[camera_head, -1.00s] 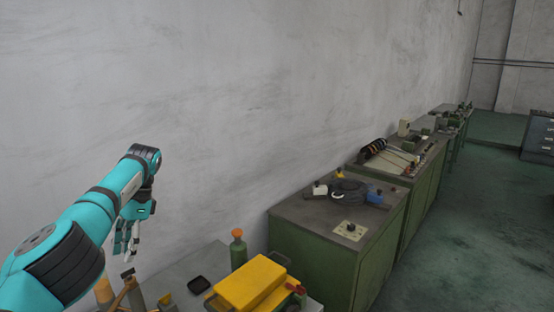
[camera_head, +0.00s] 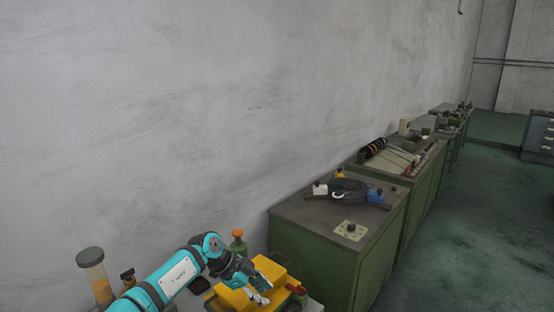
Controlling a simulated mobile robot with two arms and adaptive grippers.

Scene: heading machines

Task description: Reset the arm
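My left arm comes in low from the bottom left. Its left gripper (camera_head: 261,291) hangs over the yellow box (camera_head: 273,271) on the near table. Its two pale fingertips stand apart with nothing seen between them, so it looks open. The gripper hides part of the box, and I cannot tell whether it touches it. My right gripper is not in view.
A green bottle with an orange cap (camera_head: 238,240) stands behind the gripper. A green cabinet (camera_head: 310,246) with parts on top stands to the right. The floor at right is clear.

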